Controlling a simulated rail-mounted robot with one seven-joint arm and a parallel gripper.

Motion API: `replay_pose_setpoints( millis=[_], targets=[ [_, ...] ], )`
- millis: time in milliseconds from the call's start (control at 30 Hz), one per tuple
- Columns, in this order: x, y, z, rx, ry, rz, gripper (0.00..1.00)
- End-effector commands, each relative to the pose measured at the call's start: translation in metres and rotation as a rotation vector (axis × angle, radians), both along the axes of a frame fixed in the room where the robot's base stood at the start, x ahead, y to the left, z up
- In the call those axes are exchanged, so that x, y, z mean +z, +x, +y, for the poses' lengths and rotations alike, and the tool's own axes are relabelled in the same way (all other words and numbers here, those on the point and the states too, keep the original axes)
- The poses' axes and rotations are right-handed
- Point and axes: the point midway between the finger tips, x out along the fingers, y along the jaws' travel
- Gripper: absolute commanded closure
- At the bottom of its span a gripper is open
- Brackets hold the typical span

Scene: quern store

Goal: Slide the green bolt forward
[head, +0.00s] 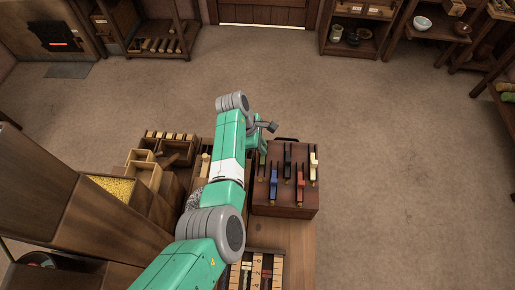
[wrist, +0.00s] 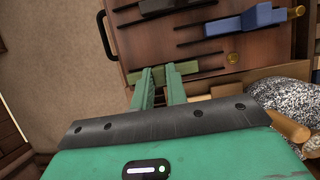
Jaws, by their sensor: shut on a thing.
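The green bolt (head: 263,159) sits in the leftmost slot of a brown box (head: 290,211) in the head view. In the wrist view the green bolt (wrist: 185,70) lies across the tips of my gripper (wrist: 160,71), on the box top (wrist: 140,45). My gripper (head: 263,149) is shut on the green bolt. Its fingers hide part of the bolt, and my arm is close beside the left of the box in the head view.
A black bolt (head: 287,155), blue bolt (head: 273,182), red bolt (head: 300,185) and cream bolt (head: 313,162) share the box top. Wooden bins (head: 145,172) stand left of my arm. A speckled grey mound (wrist: 285,92) lies beside the box. Floor (head: 400,150) right of the box is clear.

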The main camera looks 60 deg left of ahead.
Motion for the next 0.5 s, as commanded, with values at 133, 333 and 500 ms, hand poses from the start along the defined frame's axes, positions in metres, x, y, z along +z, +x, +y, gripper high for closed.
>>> replay_pose_setpoints(
  millis=[133,333,500],
  targets=[
    [-0.0024,-0.0006,0.0008,0.002,0.005,0.002,0.72],
    [-0.0018,-0.0007,0.0006,0.002,0.004,0.001,0.64],
    [0.0060,-0.0023,0.0020,0.002,0.004,0.001,0.64]
  ],
)
